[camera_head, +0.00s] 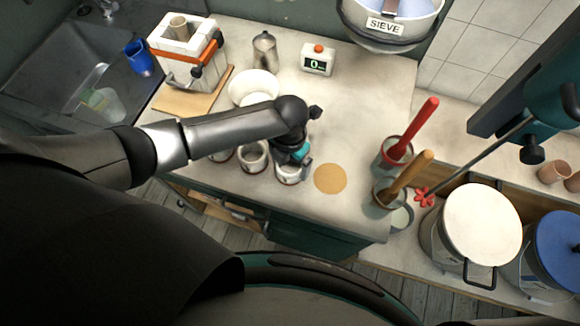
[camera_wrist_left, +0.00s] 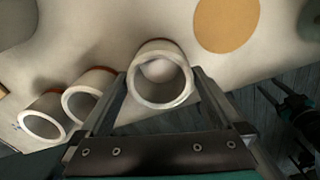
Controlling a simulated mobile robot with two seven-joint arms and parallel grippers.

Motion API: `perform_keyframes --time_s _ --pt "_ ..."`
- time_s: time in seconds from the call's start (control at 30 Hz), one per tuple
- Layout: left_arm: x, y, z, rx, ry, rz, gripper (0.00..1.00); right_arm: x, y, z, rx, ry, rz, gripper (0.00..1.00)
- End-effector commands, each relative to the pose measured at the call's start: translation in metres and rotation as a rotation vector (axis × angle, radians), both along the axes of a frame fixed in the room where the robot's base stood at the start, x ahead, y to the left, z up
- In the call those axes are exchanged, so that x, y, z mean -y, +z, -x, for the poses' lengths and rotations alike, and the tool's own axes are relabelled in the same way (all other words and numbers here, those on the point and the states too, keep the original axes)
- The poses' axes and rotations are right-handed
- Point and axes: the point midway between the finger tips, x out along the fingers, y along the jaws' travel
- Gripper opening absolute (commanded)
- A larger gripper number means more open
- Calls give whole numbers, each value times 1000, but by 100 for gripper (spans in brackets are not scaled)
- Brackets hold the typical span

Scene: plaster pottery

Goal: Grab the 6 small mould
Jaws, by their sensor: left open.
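Three small white ring-shaped moulds stand in a row near the counter's front edge: a left one (camera_wrist_left: 42,120), a middle one (camera_wrist_left: 88,97) and a right one (camera_wrist_left: 160,75). In the head view the middle mould (camera_head: 253,157) shows clearly, and the right mould (camera_head: 290,173) is partly hidden under my left gripper (camera_head: 293,158). In the left wrist view the fingers of my left gripper (camera_wrist_left: 163,78) are open, one on each side of the right mould. I cannot tell whether they touch it.
A round tan disc (camera_head: 330,178) lies right of the moulds. A white bowl (camera_head: 253,88), a metal jug (camera_head: 264,50) and a timer (camera_head: 318,59) stand behind. Containers with a red handle (camera_head: 410,130) and a wooden handle stand right. The counter's middle is clear.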

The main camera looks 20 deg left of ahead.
Motion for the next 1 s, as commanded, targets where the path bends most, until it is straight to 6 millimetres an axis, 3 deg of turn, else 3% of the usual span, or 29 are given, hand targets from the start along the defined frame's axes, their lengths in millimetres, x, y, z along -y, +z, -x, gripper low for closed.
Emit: perform_keyframes --time_s 0.2,0.9,1.0 --pt "0 0 0 0 0 0 98 0 0 1 -2 0 0 50" --pt "0 0 0 1 0 0 19 1 0 4 -7 0 1 50" --pt "0 1 -1 2 0 1 15 1 0 4 -7 0 1 50"
